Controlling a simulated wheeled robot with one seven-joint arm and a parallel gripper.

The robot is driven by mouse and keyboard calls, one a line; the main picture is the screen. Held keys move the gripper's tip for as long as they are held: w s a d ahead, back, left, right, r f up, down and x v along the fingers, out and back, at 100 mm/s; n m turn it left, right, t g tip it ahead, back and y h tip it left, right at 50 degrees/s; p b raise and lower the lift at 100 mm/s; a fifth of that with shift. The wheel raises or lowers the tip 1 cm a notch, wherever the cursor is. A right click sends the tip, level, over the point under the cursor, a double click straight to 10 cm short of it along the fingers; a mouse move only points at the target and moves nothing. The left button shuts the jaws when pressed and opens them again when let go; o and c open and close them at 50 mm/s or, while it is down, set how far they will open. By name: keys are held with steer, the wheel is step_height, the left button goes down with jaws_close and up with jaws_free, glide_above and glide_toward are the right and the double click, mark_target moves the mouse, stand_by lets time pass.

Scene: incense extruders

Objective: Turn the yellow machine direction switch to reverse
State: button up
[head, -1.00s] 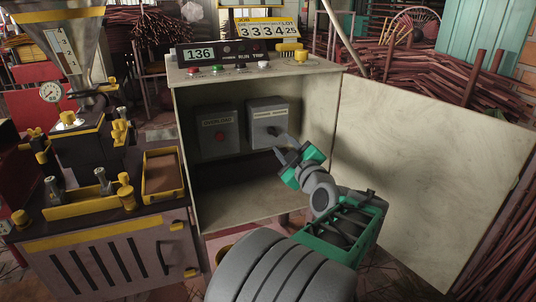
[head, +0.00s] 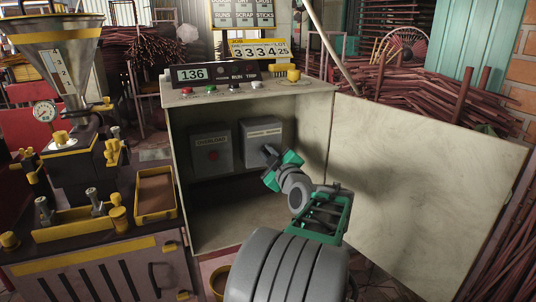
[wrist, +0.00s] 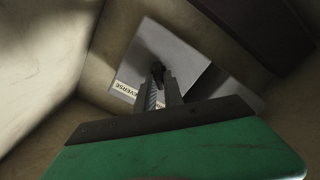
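The direction switch is on the right grey box (head: 262,133) inside the open cabinet, with a light label strip along its top. The wrist view shows a label reading "REVERSE" (wrist: 127,90) and a dark switch handle (wrist: 157,70) at my fingertips. My gripper (head: 271,156) reaches in from the lower right with its fingertips at the handle and hides much of it in the head view. A narrow gap shows between the two fingers (wrist: 161,80). I cannot tell whether they grip the handle or which position it points to.
The left box (head: 211,153) is labelled "OVERLOAD" and has a red button. The cabinet door (head: 420,185) stands open on the right, close to my arm. Buttons and a yellow knob (head: 293,75) sit on top. The yellow-trimmed machine (head: 75,170) stands at left.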

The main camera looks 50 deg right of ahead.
jaws_close()
steer(key=shift+m, duration=0.4)
steer(key=shift+m+b, duration=0.3)
steer(key=shift+m, duration=0.7)
steer(key=m+p, duration=0.1)
steer(key=m, duration=0.4)
steer(key=m+p, duration=0.2)
steer(key=m, duration=0.3)
steer(key=m+p, duration=0.2)
steer(key=m, duration=0.3)
steer(key=shift+s+d, duration=0.2)
steer(key=shift+d, duration=0.1)
